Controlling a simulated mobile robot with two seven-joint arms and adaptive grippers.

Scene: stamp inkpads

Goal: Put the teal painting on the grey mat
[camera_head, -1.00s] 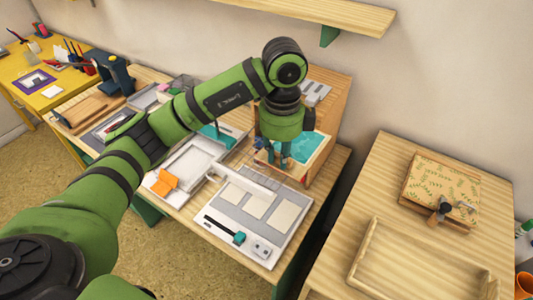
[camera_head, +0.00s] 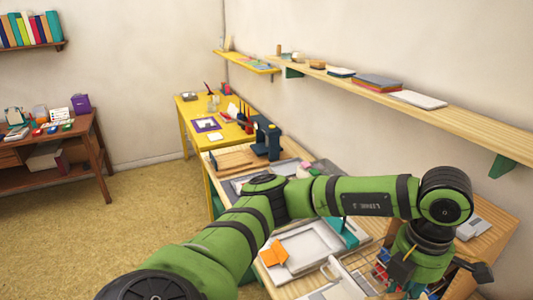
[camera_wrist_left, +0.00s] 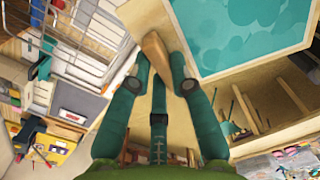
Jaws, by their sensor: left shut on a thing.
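The teal painting (camera_wrist_left: 250,35) has teal blotches and a pale wooden edge. It fills the upper right of the left wrist view, close to the fingers. In the head view my left gripper (camera_head: 408,275) is low at the right, over the near end of the workbench, and the painting is hidden or out of frame there. A flat grey piece (camera_head: 238,186) lies on the workbench beside a wooden board; I cannot tell whether it is the grey mat. My right gripper is not in view.
A white tray (camera_head: 290,250) with an orange piece (camera_head: 273,254) lies on the workbench. A yellow table (camera_head: 190,118) stands beyond, and a brown desk (camera_head: 95,150) at the far left. A long shelf (camera_head: 465,120) runs along the wall. Floor between is clear.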

